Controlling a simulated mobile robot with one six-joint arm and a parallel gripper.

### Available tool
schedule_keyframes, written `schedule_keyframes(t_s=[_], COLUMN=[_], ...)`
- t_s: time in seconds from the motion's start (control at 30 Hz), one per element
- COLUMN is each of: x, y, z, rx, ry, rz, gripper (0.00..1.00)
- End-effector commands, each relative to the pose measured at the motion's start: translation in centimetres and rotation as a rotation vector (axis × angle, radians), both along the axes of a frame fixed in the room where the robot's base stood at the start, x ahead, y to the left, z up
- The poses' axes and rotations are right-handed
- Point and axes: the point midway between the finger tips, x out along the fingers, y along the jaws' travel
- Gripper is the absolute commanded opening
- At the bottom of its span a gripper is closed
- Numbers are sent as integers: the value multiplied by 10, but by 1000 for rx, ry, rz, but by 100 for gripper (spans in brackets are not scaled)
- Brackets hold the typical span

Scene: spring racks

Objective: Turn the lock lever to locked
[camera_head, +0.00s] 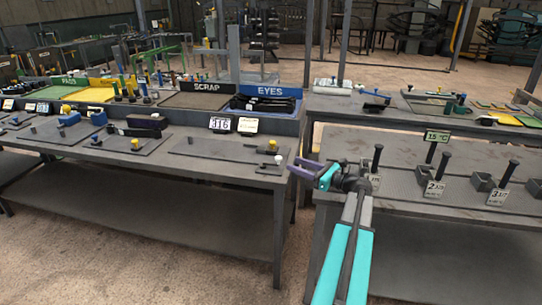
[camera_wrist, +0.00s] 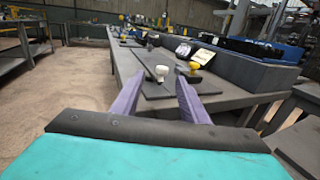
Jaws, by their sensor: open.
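No lever in view is marked as the lock lever. At the right end of the left bench, a white knob (camera_head: 278,159) and a yellow knob (camera_head: 273,145) stand close together on a small dark plate. In the wrist view the white knob (camera_wrist: 161,73) shows between my finger tips, and the yellow knob (camera_wrist: 195,68) stands just right of it. I cannot tell which belongs to the lock. My gripper (camera_head: 299,171) is open and empty, just right of the bench end. Its purple fingers (camera_wrist: 160,80) point along the bench, apart from both knobs.
The left bench (camera_head: 230,166) carries several plates with levers and knobs. A 316 card (camera_head: 220,124) and a blue EYES bin (camera_head: 267,104) stand behind. The right bench (camera_head: 400,147) holds several upright black handles with number tags (camera_head: 434,188). A gap separates the benches.

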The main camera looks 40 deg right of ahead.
Motion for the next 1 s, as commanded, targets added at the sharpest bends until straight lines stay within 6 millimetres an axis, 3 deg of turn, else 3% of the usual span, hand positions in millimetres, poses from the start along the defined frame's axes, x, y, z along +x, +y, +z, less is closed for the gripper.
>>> schedule_keyframes(t_s=[0.17, 0.37, 1.0], x=[-3, 6, 91], y=[-6, -7, 6], z=[0, 0, 1], rx=[0, 0, 0], ry=[0, 0, 0], rz=[-9, -13, -15], gripper=[40, 40, 40])
